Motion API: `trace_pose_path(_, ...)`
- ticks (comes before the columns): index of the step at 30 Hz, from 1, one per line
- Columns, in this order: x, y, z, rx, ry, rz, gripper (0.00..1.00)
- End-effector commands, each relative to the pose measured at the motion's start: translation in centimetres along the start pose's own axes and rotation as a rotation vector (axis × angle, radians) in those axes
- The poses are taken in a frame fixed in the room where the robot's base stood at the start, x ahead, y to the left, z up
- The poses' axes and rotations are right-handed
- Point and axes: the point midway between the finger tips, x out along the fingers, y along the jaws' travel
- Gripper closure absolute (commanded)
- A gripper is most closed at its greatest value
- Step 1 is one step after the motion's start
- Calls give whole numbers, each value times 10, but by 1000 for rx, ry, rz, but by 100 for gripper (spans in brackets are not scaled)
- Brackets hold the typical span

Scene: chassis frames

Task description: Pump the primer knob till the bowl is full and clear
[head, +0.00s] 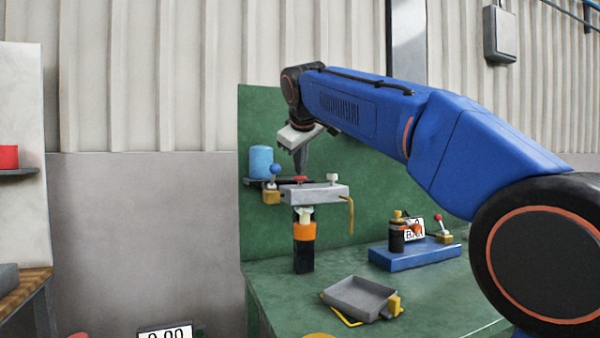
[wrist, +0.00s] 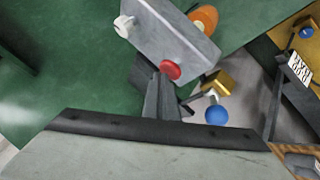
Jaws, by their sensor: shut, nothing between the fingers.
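A grey filter head (head: 325,193) is mounted at the green back panel. A red round knob (head: 300,179), apparently the primer knob, and a white knob (head: 333,178) sit on its top. Under the head are a pale, partly clear section (head: 304,213), an orange ring (head: 304,232) and a dark lower part (head: 303,260); I cannot tell how full the bowl is. My gripper (head: 301,168) points down, shut and empty, its tips close at the red knob. In the wrist view the fingertips (wrist: 158,76) appear beside the red knob (wrist: 171,70); contact is unclear.
A brass valve (head: 271,197) with a blue ball lever (head: 275,170) is left of the head. A blue cup (head: 261,161) stands on a shelf behind. An amber tube (head: 351,215) hangs right. A grey tray (head: 361,298) and a blue-based unit (head: 415,255) occupy the green bench.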

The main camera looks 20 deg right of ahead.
Motion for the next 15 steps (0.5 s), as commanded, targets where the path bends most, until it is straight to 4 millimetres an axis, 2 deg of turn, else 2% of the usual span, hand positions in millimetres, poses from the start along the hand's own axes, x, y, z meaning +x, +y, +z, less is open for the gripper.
trace_pose_path(15,-14,11,-11,0,0,0,100)
